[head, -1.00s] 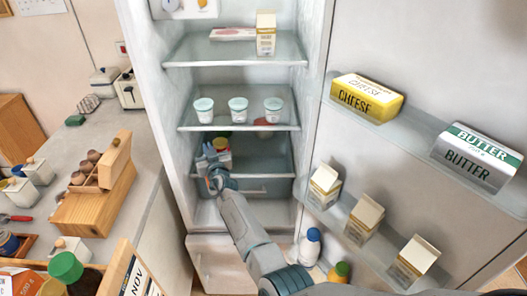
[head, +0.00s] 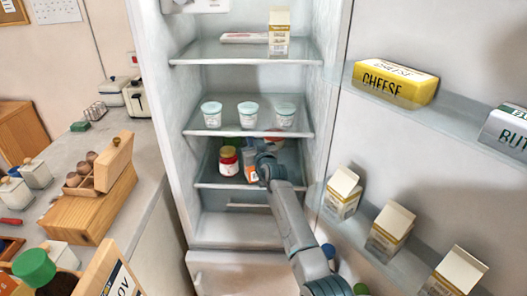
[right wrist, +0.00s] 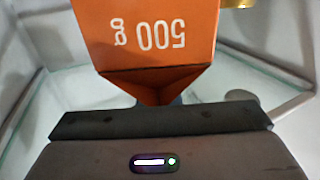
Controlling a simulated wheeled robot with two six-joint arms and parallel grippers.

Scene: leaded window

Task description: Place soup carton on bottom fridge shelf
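The soup carton is orange and white; in the head view (head: 250,163) it is over the lowest glass shelf (head: 215,185), just right of a red jar. In the right wrist view the orange carton (right wrist: 150,40) fills the top middle, with "500 g" upside down and its folded end toward my gripper. My right gripper (head: 264,168) is at the carton's right side and appears shut on its folded end; the fingers are mostly hidden. I cannot tell whether the carton touches the shelf. My left gripper is not in view.
The red jar (head: 229,161) stands close left of the carton. Three white tubs (head: 248,115) are on the shelf above. The open door at right holds cheese (head: 395,82) and several cartons (head: 391,228). The lowest shelf has some room at its left.

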